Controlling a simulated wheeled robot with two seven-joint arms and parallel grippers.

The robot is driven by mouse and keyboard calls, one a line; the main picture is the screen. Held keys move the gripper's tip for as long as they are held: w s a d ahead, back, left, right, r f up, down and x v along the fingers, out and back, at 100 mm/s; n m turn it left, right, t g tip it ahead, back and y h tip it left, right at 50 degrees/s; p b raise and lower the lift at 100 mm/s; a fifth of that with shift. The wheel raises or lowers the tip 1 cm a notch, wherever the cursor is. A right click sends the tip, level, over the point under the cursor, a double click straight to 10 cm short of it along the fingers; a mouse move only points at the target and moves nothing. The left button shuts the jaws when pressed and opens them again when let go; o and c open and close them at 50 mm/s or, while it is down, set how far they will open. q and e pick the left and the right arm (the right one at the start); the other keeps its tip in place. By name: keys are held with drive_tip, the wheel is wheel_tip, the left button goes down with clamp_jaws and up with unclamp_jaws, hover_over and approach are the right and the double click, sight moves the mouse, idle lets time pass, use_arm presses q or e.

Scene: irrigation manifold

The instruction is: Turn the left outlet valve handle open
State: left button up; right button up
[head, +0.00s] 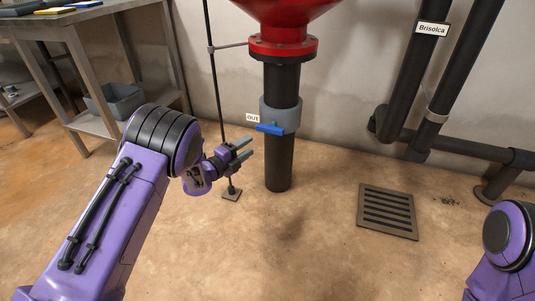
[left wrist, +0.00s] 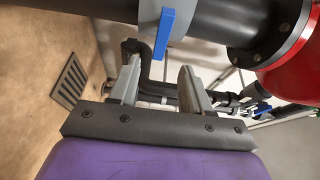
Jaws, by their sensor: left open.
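The blue valve handle (head: 269,129) sits on a grey collar (head: 283,113) around a black vertical pipe, beside an "OUT" label (head: 252,118). It points left and lies about level. My left gripper (head: 246,152) is just left of and below the handle, open and empty, fingers toward the pipe. In the left wrist view the handle (left wrist: 165,33) lies beyond the tips of the open fingers (left wrist: 160,68), apart from them. The grey collar shows behind it. My right gripper is out of view; only part of my right arm shows at the lower right.
A red vessel with a flange (head: 283,46) tops the pipe. A thin rod (head: 216,90) stands left of it. Black pipes (head: 430,100) run along the right wall, one labelled "Brisolca". A floor drain (head: 387,211) is at right. A metal table (head: 85,20) with a grey bin (head: 115,101) is at left.

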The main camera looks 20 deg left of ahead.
sight(270, 131)
use_arm(q)
drive_tip(key=b+x, duration=0.3)
drive_tip(key=x, duration=0.4)
drive_tip(key=shift+w+d+f, duration=0.1)
drive_tip(key=shift+w+d, duration=0.1)
drive_tip(key=shift+w, duration=0.15)
drive_tip(key=shift+b+x, duration=0.45)
drive_tip(key=shift+x, duration=0.75)
drive_tip(key=shift+w+d+r, duration=0.1)
drive_tip(key=shift+w+r, duration=0.1)
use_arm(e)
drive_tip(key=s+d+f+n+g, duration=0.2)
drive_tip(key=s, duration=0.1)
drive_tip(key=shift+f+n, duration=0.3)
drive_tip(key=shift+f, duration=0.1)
use_arm(q)
drive_tip(key=shift+c, duration=0.3)
clamp_jaws()
